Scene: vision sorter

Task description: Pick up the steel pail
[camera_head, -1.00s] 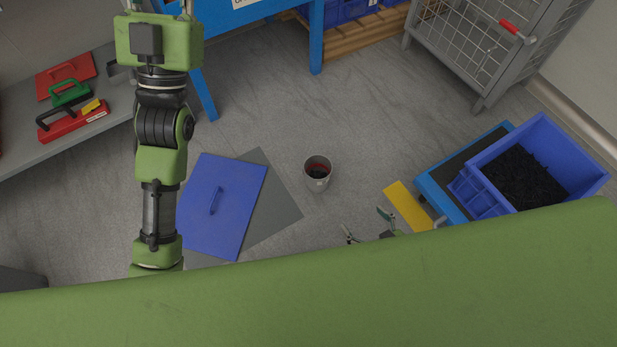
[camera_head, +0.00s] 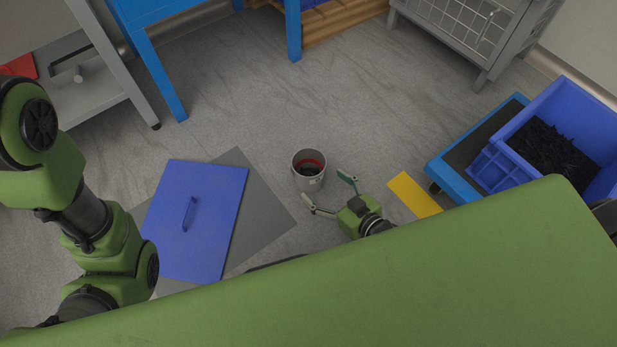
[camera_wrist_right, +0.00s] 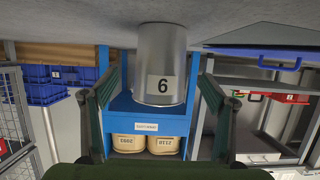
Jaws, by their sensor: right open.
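The steel pail (camera_head: 310,184) stands upright on the floor in the head view, with a red band and dark contents inside. In the right wrist view, where the floor is at the top, the pail (camera_wrist_right: 161,55) shows a label reading 6 in that picture. My right gripper (camera_head: 329,192) is open, its two fingers spread toward the pail from the lower right. In the right wrist view the pail appears between the fingers, beyond their tips. My left arm is at the left of the head view; its gripper is out of the picture.
A blue lid-like panel with a handle (camera_head: 207,215) lies on a grey mat (camera_head: 266,213) left of the pail. A yellow floor patch (camera_head: 413,194) and a blue crate (camera_head: 490,169) on a trolley are to the right. Floor behind the pail is clear.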

